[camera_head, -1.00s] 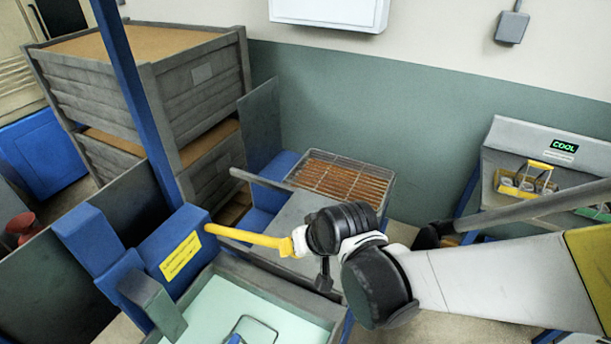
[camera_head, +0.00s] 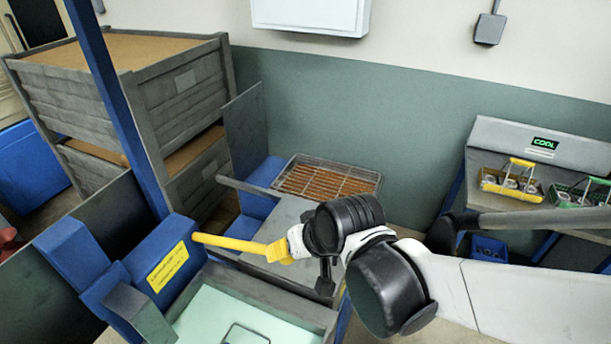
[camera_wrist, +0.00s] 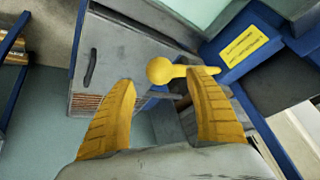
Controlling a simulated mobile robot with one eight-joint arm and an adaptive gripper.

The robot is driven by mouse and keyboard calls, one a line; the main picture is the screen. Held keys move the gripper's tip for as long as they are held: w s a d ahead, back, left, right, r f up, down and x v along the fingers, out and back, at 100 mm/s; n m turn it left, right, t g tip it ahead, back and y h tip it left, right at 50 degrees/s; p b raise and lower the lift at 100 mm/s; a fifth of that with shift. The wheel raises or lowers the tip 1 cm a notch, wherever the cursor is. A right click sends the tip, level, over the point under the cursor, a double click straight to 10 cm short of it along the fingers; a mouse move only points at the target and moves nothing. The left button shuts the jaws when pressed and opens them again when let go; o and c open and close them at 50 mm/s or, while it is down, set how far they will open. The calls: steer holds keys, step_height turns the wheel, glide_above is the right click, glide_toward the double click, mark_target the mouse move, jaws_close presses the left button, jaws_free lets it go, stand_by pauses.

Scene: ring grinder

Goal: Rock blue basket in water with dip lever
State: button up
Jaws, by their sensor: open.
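The yellow dip lever (camera_head: 225,243) sticks out from a blue box with a yellow label. In the wrist view its round knob (camera_wrist: 158,71) lies between and just beyond the yellow fingertips of my gripper (camera_wrist: 164,79). The fingers are apart, one on each side, and the right one overlaps the lever's rod. I cannot tell whether they touch. In the head view my gripper (camera_head: 278,251) is at the lever's free end. The pale green water tank (camera_head: 324,318) is below. A wire handle (camera_head: 246,330) shows in the water at the picture's bottom edge; any basket under it is cut off.
A grey cover and a wire rack (camera_head: 328,178) lie behind the tank. On the right, a bench with a COOL display holds a yellow basket (camera_head: 512,186) and a green basket (camera_head: 578,197). Stacked crates (camera_head: 120,95) stand at the left.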

steer(key=v, duration=0.7)
